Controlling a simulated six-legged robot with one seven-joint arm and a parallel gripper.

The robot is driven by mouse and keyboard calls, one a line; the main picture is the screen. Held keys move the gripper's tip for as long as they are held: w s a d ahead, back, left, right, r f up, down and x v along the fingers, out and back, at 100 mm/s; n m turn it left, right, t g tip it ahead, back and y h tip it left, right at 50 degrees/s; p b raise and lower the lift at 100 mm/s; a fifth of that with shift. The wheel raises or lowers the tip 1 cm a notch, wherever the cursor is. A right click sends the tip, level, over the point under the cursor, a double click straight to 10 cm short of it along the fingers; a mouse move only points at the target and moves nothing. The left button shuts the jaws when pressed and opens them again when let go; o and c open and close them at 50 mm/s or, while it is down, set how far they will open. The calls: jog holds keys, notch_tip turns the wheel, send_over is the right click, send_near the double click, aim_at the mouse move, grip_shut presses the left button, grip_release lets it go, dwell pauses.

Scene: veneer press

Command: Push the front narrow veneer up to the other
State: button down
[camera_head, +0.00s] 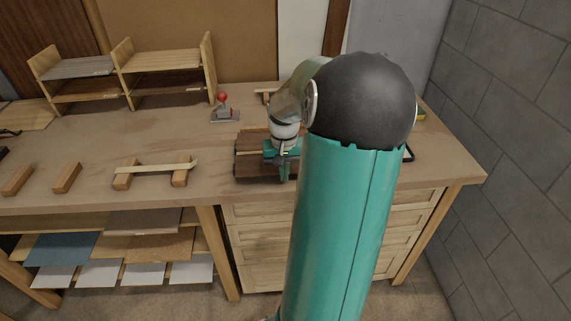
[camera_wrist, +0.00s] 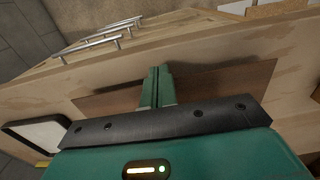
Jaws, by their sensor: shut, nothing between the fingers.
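In the head view, the front narrow veneer (camera_head: 250,171), a dark brown strip, lies near the bench's front edge. The other veneer (camera_head: 250,140), also brown, lies behind it, with a lighter band between them. My gripper (camera_head: 284,176) is shut and empty, pointing down at the front strip; my arm hides the right ends of both strips. In the wrist view, my gripper (camera_wrist: 156,72) has its fingers together over a brown veneer (camera_wrist: 225,82), which shows on both sides of them. Whether the fingertips touch it I cannot tell.
A pale strip (camera_head: 153,168) rests across two wooden blocks, with more blocks further left. A wooden shelf rack (camera_head: 125,75) stands at the back left. A dark-framed pale object (camera_wrist: 35,135) shows in the wrist view.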

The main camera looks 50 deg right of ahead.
jog(key=shift+w+d, duration=0.6)
jog(key=shift+d, duration=0.1)
jog(key=shift+s+a, duration=1)
jog(key=shift+a, duration=0.15)
notch_tip(320, 180, up, 8)
dwell(0.6)
